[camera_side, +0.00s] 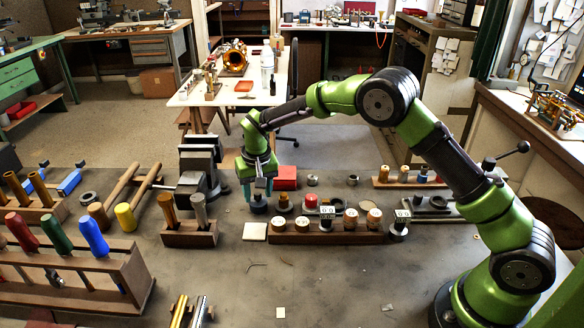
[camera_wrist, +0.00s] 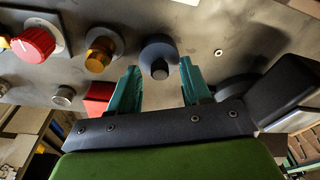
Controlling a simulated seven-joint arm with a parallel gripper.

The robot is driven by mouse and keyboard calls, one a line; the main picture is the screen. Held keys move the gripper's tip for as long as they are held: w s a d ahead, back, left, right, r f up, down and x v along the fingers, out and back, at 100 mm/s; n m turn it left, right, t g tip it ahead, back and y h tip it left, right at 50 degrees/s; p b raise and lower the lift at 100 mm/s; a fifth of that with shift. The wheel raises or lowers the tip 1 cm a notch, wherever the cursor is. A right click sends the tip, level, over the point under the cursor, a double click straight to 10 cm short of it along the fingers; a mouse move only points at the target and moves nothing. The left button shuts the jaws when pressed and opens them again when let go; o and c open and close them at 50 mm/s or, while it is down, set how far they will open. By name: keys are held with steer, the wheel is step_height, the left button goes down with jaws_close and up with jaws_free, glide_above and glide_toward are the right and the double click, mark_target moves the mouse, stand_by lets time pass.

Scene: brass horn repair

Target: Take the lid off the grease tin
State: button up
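A dark round tin with a small knob on its lid, which looks like the grease tin (camera_side: 259,207), stands on the bench. In the wrist view the tin (camera_wrist: 159,46) shows its round lid, with the dark knob (camera_wrist: 160,69) toward my fingers. The lid appears to be on. My gripper (camera_side: 258,194) points down right above the tin in the side view. In the wrist view my gripper (camera_wrist: 160,82) has its teal fingers apart, one on each side of the knob, with space around it. Whether the fingertips reach the knob's height is hard to tell.
A red box (camera_side: 286,174) stands close behind my gripper. A brass-coloured piece (camera_side: 284,203) stands just right of the tin. A wooden block (camera_side: 325,238) with several round pieces lies in front. A vise (camera_side: 200,165) stands left. The bench's front middle is mostly clear.

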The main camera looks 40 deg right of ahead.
jaws_close()
